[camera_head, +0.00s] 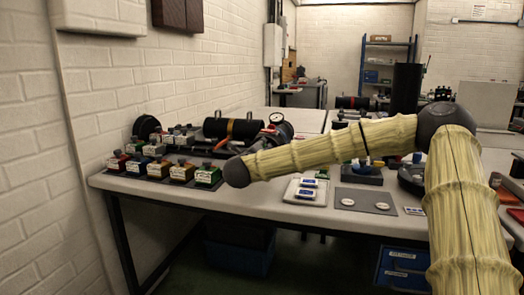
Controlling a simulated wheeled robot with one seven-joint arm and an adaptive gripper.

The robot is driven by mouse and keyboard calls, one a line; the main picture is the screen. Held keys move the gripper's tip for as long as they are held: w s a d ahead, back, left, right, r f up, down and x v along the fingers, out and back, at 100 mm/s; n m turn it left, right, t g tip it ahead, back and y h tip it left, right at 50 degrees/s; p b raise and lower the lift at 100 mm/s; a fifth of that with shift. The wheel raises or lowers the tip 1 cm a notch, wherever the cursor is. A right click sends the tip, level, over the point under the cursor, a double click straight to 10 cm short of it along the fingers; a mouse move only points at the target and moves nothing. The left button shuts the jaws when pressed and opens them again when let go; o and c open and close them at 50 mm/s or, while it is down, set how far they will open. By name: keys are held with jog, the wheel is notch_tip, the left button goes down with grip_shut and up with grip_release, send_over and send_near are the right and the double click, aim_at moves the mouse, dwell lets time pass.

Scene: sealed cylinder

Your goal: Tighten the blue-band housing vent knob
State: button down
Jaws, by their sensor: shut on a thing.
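A black cylindrical housing (240,129) with an orange band lies on the left part of the long table, with a dark knob-like part on top. A round white-faced gauge (277,118) stands at its right end, with grey and red parts around it. I cannot make out a blue band or its vent knob; my arm covers part of the table there. My arm reaches left across the picture and ends in a dark rounded joint in front of the table. My gripper does not show clearly beyond that joint, so its hold is hidden.
Several small labelled blocks (182,172) stand at the table's left end. A white tray (296,194) and a grey mat (369,204) with white discs lie near the front edge. Another dark cylinder (352,102) lies farther back. A tall black cylinder (406,88) stands behind my arm.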

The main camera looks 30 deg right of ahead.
jog(key=c, duration=1.5)
grip_release()
jog(key=v, duration=1.2)
